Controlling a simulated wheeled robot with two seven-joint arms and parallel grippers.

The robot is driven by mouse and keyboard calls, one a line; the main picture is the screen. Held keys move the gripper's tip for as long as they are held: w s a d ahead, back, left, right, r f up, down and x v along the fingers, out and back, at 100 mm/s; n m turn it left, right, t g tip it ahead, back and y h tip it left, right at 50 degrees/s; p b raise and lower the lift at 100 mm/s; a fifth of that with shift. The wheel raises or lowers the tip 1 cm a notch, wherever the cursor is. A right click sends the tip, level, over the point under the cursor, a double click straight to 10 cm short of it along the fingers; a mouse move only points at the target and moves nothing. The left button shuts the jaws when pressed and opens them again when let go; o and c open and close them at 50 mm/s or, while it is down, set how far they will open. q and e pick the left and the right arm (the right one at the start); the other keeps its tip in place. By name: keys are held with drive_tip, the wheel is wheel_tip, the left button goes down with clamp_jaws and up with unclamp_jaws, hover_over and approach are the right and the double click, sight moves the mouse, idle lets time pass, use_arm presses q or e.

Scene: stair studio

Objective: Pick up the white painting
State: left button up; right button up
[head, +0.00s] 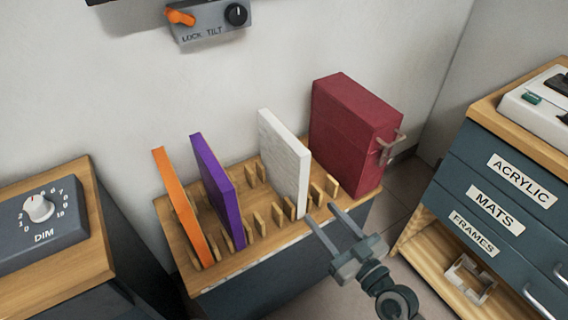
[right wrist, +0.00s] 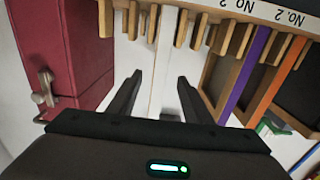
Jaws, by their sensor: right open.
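The white painting (head: 285,160) stands upright in a wooden slotted rack (head: 262,248), between the purple painting and the dark red box. My right gripper (head: 320,211) is open and empty, just in front of the white painting's near edge, to its lower right in the head view. In the right wrist view, the open fingers (right wrist: 159,76) point toward the white painting (right wrist: 168,60), which shows as a pale strip between and beyond the fingertips. I cannot tell the exact gap to it. My left gripper is not in view.
A purple painting (head: 217,190) and an orange one (head: 184,208) stand in the left slots. A dark red box (head: 350,130) with a handle stands right of the white painting. A drawer cabinet (head: 480,170) is at right and a dimmer box (head: 40,218) at left.

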sight(303, 194)
drive_tip(key=x, duration=0.6)
drive_tip(key=shift+w+a, duration=0.2)
drive_tip(key=shift+w, duration=0.05)
drive_tip(key=shift+p+x, duration=0.35)
drive_tip(key=shift+x, duration=2.25)
drive_tip(key=shift+f, duration=0.1)
clamp_jaws()
